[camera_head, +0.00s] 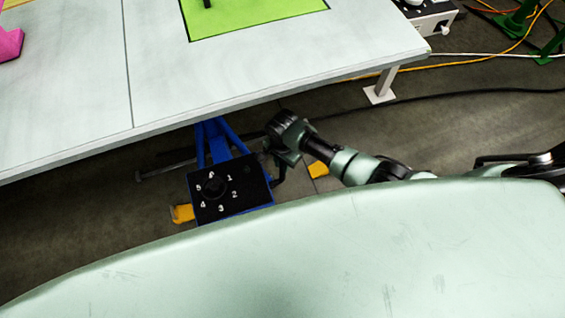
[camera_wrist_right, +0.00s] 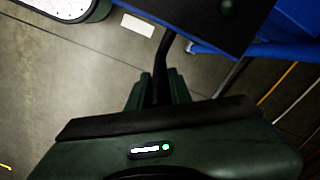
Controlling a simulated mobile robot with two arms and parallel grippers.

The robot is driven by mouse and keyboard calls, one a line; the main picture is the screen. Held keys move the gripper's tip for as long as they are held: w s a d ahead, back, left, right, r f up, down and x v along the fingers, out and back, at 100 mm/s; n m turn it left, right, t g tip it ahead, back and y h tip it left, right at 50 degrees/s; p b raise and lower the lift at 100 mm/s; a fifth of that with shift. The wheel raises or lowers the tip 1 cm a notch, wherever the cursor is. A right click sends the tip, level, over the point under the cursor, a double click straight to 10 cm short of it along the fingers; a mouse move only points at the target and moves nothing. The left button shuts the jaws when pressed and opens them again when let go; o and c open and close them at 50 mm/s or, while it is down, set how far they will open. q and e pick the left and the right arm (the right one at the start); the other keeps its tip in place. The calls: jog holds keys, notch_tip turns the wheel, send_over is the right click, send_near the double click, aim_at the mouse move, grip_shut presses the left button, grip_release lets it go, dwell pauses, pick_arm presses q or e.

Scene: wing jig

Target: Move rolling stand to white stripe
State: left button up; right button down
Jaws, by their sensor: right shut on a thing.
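The rolling stand (camera_head: 230,190) has a blue frame and a black top with a dial and white numbers. It stands at the table's near edge, and my pale body hides its lower part. My right gripper (camera_head: 282,158) is at its right side. In the right wrist view, my right gripper (camera_wrist_right: 158,88) is shut on the stand's black bent handle (camera_wrist_right: 161,60), with the black top (camera_wrist_right: 215,18) just beyond. A short white stripe (camera_wrist_right: 137,25) lies on the floor to the left of the handle there; I cannot see it in the head view. My left gripper is not in view.
A pale table (camera_head: 80,85) with a green mat (camera_head: 250,18) lies just beyond the stand; its leg (camera_head: 382,84) stands to the right. Yellow pieces (camera_head: 181,213) show on both sides of the stand. Black, yellow and white cables cross the floor at right.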

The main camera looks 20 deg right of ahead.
jog(key=d+p, duration=0.2)
jog(key=d, duration=1.7)
jog(key=shift+w+d+p, duration=0.15)
jog(key=shift+w+p, duration=0.15)
jog(key=shift+p, duration=0.05)
jog(key=c, duration=1.3)
grip_release()
jog(key=shift+d, duration=0.1)
notch_tip(320, 180, up, 8)
jog(key=p, duration=0.1)
jog(key=shift+f+p, duration=0.15)
jog(key=shift+p, duration=0.15)
